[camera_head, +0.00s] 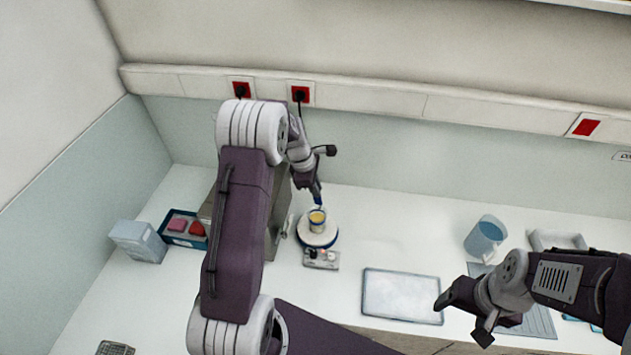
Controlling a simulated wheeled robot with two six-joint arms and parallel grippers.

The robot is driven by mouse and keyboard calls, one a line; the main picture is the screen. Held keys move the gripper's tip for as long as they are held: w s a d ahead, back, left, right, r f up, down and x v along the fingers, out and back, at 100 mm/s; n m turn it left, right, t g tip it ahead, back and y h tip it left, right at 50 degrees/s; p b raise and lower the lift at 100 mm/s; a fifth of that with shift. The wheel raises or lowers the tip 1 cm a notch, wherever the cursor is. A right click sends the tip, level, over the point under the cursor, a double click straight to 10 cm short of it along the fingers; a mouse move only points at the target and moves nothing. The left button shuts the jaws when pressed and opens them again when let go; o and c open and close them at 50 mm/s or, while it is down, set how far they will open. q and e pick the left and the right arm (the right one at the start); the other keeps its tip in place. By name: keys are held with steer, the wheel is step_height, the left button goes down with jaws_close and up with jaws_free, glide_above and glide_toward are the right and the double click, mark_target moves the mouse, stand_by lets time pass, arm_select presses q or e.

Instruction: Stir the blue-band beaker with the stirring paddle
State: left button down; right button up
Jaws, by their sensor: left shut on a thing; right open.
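The blue-band beaker (317,222) is small and holds something yellow. It stands upright on a round white plate with a blue edge (318,239). My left gripper (316,186) is just above the beaker, pointing down. It is shut on a thin blue piece, which looks like the stirring paddle (318,199). The paddle's lower end reaches the beaker's mouth; I cannot tell how deep it goes. My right gripper (460,318) is open and empty, over the front right of the bench, away from the beaker.
A metal box (277,215) stands left of the beaker, partly behind my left arm. A blue tray (183,239) with pink and red pieces and a clear container (139,241) are further left. A flat pale tray (402,295) lies front right. A blue jug (485,237) stands at the right.

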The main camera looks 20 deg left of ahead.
mark_target(316, 203)
arm_select(q)
steer(key=f+b, duration=0.4)
steer(key=f, duration=0.1)
steer(key=shift+w+a, duration=0.3)
steer(key=shift+w, duration=0.05)
steer(key=shift+s+d+f+b, duration=0.45)
steer(key=shift+s+f+b, duration=0.25)
steer(key=shift+s+b, duration=0.1)
steer(key=f, duration=0.1)
steer(key=f+b, duration=0.1)
steer(key=w+f+b, duration=0.1)
steer(key=shift+a+f, duration=0.25)
steer(key=shift+f, duration=0.4)
steer(key=shift+s+d, duration=0.15)
steer(key=shift+s, duration=0.1)
arm_select(e)
step_height(316, 203, down, 8)
steer(key=shift+s, duration=0.2)
